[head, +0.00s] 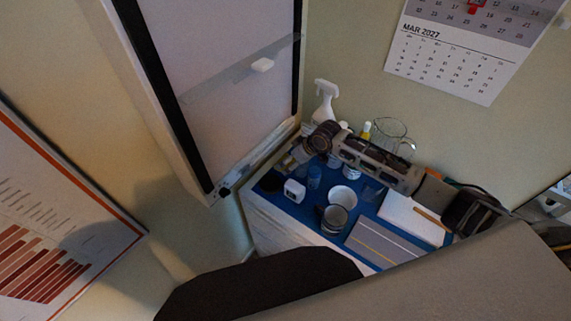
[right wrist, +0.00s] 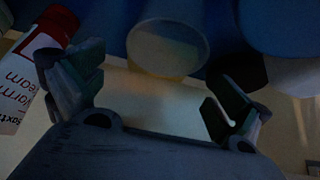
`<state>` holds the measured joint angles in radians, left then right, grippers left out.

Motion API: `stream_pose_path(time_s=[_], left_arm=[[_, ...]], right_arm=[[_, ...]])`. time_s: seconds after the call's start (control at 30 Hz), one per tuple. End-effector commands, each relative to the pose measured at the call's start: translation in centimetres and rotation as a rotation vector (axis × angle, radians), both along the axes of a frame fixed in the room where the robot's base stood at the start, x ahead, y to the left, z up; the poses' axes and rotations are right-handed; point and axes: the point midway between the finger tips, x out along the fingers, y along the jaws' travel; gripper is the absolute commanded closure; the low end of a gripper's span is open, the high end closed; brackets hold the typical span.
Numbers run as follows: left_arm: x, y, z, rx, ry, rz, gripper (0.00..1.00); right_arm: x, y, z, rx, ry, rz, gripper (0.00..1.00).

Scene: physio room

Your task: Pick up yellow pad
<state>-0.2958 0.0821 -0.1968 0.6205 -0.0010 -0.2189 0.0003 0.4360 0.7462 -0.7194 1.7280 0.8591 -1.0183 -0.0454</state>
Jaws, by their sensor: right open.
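I cannot make out a clearly yellow pad in either view. In the head view, a white pad or box (head: 402,214) with an orange-brown strip lies on the right of the blue table top (head: 267,187). A translucent cup (right wrist: 167,48) is just beyond the fingers. My left gripper is not identifiable.
A red-and-white tube (right wrist: 20,80) is beside the left finger in the wrist view. The table holds a grey striped box (head: 378,246), a white bowl (head: 343,196), a small white device (head: 294,190), a spray bottle (head: 326,103) and a glass jug (head: 390,133). Little table space is free.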

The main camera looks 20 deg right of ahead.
Motion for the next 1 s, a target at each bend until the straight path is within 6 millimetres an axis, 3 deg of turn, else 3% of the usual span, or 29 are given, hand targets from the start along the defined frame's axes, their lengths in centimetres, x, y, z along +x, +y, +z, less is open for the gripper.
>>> stream_pose_path(time_s=[0.4, 0.7, 0.93, 1.0], left_arm=[[-0.1, 0.2, 0.1, 0.002, 0.001, -0.002, 0.54], [-0.1, 1.5, 0.1, 0.015, 0.002, -0.007, 0.54], [-0.1, 1.3, 0.1, 0.014, 0.002, -0.006, 0.54], [-0.1, 1.1, 0.1, 0.012, 0.002, -0.005, 0.54]], right_arm=[[1.6, 1.1, -2.8, 0.0, 0.0, 0.0, 0.0], [1.7, 1.2, -3.0, 0.0, 0.0, 0.0, 0.0], [1.7, 1.2, -3.0, 0.0, 0.0, 0.0, 0.0], [1.7, 1.2, -3.0, 0.0, 0.0, 0.0, 0.06]])
